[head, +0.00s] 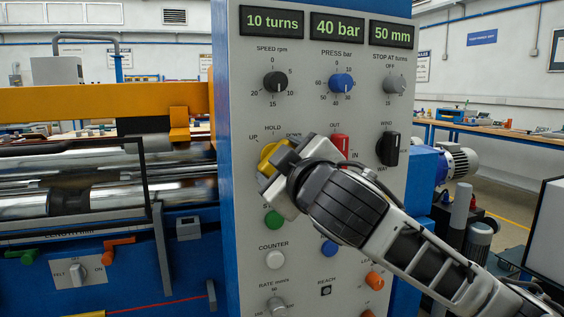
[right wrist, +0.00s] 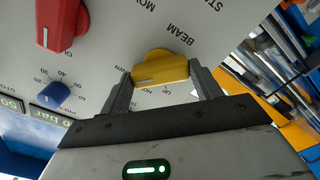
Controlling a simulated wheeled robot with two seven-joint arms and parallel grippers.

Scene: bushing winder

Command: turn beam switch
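The beam switch is a yellow knob (head: 268,157) on the grey panel, with UP, HOLD and a partly hidden DOWN label around it in the head view. In the right wrist view the yellow knob (right wrist: 160,70) lies between my right fingertips, with a white line on its left part and the word BEAM beyond it. My right gripper (head: 283,160) covers part of the knob in the head view. In the wrist view my right gripper (right wrist: 160,75) has a finger against each end of the knob. My left gripper is not in view.
A red switch (head: 340,149) and a black switch (head: 388,149) stand to the right on the panel. A green button (head: 273,219) is below the yellow knob, and a blue dial (head: 341,84) is above. A yellow beam (head: 110,99) and rollers lie left of the panel.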

